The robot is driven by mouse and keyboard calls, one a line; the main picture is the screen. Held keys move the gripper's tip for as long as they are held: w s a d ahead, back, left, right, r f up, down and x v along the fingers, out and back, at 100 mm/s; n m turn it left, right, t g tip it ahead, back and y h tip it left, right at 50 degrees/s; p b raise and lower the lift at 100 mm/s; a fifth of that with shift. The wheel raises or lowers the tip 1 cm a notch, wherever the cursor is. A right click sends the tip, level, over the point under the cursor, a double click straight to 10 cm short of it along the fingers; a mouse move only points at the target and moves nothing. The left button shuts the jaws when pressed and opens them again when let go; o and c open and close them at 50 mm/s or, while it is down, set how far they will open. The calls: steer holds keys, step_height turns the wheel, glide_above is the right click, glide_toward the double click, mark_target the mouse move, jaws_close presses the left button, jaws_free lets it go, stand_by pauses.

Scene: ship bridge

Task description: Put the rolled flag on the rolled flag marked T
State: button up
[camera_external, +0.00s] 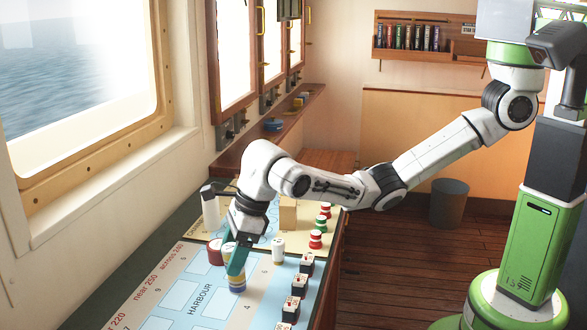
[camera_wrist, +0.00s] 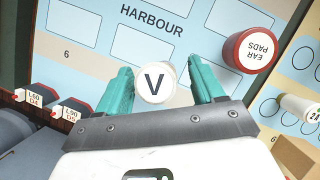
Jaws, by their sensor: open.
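A rolled flag with a white round top marked V (camera_wrist: 155,82) stands between the teal fingertips in the wrist view. In the external view a blue, white and yellow banded roll (camera_external: 237,284) stands upright on the chart, partly hidden by my fingers. My gripper (camera_external: 238,260) points down over it, open, with one finger on each side. The fingers also show in the wrist view (camera_wrist: 160,88), with visible gaps beside the V top. A small pale upright roll (camera_external: 278,250) stands to the right of my gripper; its top marking is unreadable. No T can be read in either view.
A red tin labelled EAR PADS (camera_wrist: 250,52) stands close to my gripper; it also shows in the external view (camera_external: 215,251). Black boxes (camera_external: 299,284) line the chart's right edge. Red and green pieces (camera_external: 316,239), a wooden block (camera_external: 288,214) and a tall white cylinder (camera_external: 210,207) stand farther back.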

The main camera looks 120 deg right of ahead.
steer(key=v, duration=1.2)
steer(key=s+a+f+m+y+p, duration=0.3)
steer(key=s+a+f+m+p, duration=0.5)
steer(key=s+a+f+m, duration=0.7)
steer(key=s+d+f+m+g+h+p, duration=0.1)
steer(key=s+d+m+p, duration=0.2)
steer(key=s+m, duration=0.6)
steer(key=s+d+f+m+g+h+p, duration=0.1)
steer(key=s+d+f+m+g+p, duration=0.1)
steer(key=s+m, duration=0.8)
steer(key=s+d+p, duration=0.1)
steer(key=s+d, duration=0.1)
steer(key=s, duration=0.6)
steer(key=shift+d+f+h, duration=0.3)
steer(key=shift+f, duration=0.05)
steer(key=shift+w, duration=0.1)
stand_by(2.2)
